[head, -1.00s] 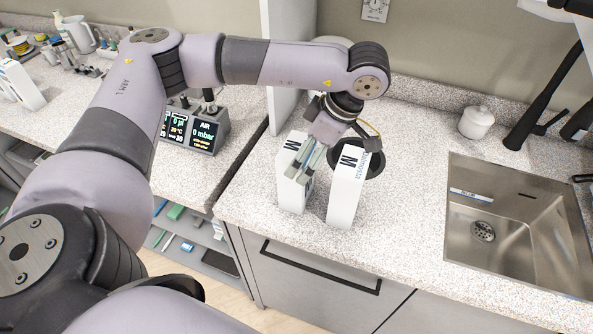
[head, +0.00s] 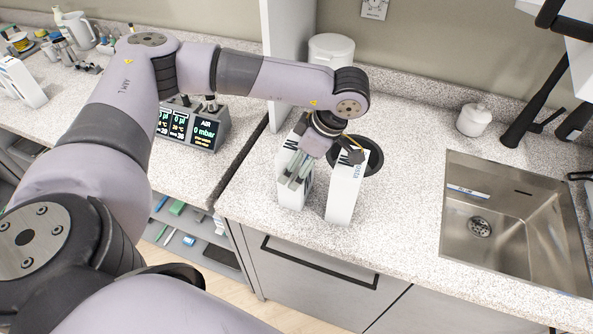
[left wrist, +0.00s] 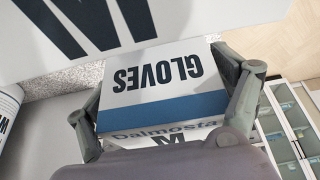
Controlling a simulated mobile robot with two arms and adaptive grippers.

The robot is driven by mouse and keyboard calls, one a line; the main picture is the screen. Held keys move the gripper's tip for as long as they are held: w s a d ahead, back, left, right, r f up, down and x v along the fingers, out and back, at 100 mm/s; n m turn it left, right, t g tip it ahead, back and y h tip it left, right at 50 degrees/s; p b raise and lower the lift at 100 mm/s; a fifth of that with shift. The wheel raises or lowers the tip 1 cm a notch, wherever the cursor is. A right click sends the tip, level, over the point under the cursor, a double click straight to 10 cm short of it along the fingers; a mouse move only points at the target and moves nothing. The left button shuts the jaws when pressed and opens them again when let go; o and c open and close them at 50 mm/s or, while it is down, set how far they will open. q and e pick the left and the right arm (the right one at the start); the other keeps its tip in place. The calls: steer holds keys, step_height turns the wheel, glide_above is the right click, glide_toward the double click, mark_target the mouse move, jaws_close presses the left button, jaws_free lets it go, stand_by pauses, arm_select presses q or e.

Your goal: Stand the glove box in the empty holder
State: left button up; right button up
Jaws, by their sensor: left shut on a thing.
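A white glove box (head: 296,194) stands on the speckled counter in the head view, partly covered by my gripper. In the left wrist view this box (left wrist: 165,83) has a blue band and the word GLOVES, and it sits between the two fingers. My left gripper (head: 297,168) is shut on it from above. A second white box (head: 344,190) with a large M stands just to the right, apart from it; its big lettering fills the top of the left wrist view (left wrist: 150,28). I cannot make out an empty holder. My right gripper is not in view.
A dark round opening or disc (head: 368,158) lies behind the second box. A steel sink (head: 505,215) is at the right, with a small white lidded pot (head: 474,120) behind it. A white panel (head: 289,60) and a dark-screened device (head: 195,128) stand at the left.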

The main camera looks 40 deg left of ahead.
arm_select(q)
steer(key=shift+s, duration=0.1)
steer(key=c, duration=0.8)
steer(key=shift+r, duration=0.1)
